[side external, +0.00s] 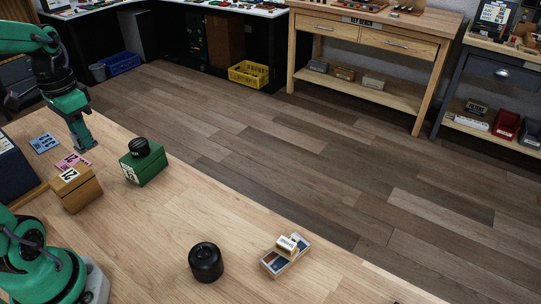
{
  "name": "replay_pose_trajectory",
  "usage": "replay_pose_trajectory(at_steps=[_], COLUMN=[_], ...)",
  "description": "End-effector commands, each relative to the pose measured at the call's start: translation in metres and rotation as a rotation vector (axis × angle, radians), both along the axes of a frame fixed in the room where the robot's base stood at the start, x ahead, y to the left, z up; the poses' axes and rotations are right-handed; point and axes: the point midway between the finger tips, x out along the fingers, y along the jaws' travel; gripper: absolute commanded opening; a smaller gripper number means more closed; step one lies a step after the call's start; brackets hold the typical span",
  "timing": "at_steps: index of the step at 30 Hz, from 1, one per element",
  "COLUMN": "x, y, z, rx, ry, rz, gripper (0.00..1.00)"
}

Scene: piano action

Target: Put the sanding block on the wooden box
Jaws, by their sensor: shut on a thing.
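My gripper (83,146) points down at the left, above the bench behind the wooden box and left of the green box. It is shut on a small dull grey-green block, mostly hidden by the fingers. It looks like the sanding block, but I cannot tell for sure. The wooden box (77,193) is tan with a white numbered label on its top and stands nearer the camera, apart from the gripper. Its top shows nothing but the label.
A green box (147,170) carries a black round object (139,147). Blue (44,143) and pink (70,160) cards lie near the gripper. A black cylinder (206,262) and a compartment tray (271,264) bearing a pale block (287,244) are at the front. The bench middle is clear.

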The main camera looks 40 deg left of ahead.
Motion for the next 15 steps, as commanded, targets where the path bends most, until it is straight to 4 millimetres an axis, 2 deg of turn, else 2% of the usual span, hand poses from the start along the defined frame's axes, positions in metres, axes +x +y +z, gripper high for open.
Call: replay_pose_trajectory(at_steps=[15], x=[-0.025], y=[0.056], z=[-0.037], rx=[-0.003], ry=[0.003], rz=[0.005], gripper=[0.00])
